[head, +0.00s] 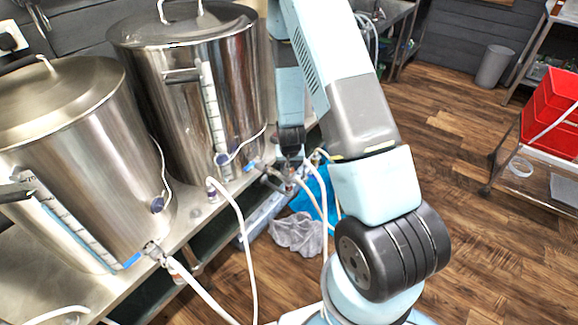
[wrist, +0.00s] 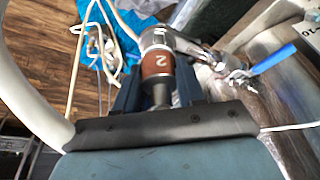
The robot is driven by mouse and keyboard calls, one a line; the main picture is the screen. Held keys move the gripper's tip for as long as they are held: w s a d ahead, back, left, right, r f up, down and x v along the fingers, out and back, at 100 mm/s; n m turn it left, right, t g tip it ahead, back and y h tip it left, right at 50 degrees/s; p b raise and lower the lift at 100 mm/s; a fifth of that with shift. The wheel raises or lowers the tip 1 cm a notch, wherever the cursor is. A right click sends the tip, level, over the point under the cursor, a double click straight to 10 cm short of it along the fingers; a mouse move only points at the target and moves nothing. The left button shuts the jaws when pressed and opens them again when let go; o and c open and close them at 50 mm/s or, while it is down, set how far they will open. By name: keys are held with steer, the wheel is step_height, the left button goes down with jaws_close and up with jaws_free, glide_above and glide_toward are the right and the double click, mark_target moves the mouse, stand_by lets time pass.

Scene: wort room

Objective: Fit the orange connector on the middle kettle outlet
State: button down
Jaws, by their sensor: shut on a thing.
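In the wrist view, the orange connector (wrist: 157,64) has a brownish-orange band marked 2. My gripper (wrist: 157,92) is shut on it, a dark finger on each side. The connector's far end meets or overlaps a metal fitting (wrist: 185,43) leading to a valve with a blue handle (wrist: 272,60). I cannot tell whether they are joined. In the head view, the middle kettle (head: 190,85) is a lidded steel pot with a sight gauge. Its outlet valve (head: 262,169) is low on the right. My gripper (head: 291,160) is just right of it; the connector is not clear there.
Another steel kettle (head: 75,160) stands at left with its own outlet (head: 153,250). White hoses (head: 243,225) hang over the bench edge. A grey cloth (head: 298,235) lies below. A cart with red bins (head: 550,110) stands at right; the wooden floor between is mostly clear.

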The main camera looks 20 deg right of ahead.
stand_by(0.3)
steer(key=c, duration=0.6)
jaws_free()
steer(key=s+a+r+y, duration=0.1)
steer(key=s+r, duration=0.2)
steer(key=r, duration=0.8)
steer(key=s+r+n+t, duration=0.1)
steer(key=s+r, duration=0.3)
steer(key=r, duration=0.8)
steer(key=s+a+r+y, duration=0.1)
steer(key=s+r, duration=0.2)
steer(key=r, duration=0.8)
steer(key=s+r, duration=0.4)
steer(key=s, duration=0.2)
steer(key=s+d+r+n+t, duration=0.1)
steer(key=s+r, duration=0.4)
steer(key=s, duration=0.1)
steer(key=s+r+n+h, duration=0.1)
steer(key=s+r, duration=0.4)
steer(key=s, duration=0.1)
steer(key=shift+d, duration=0.4)
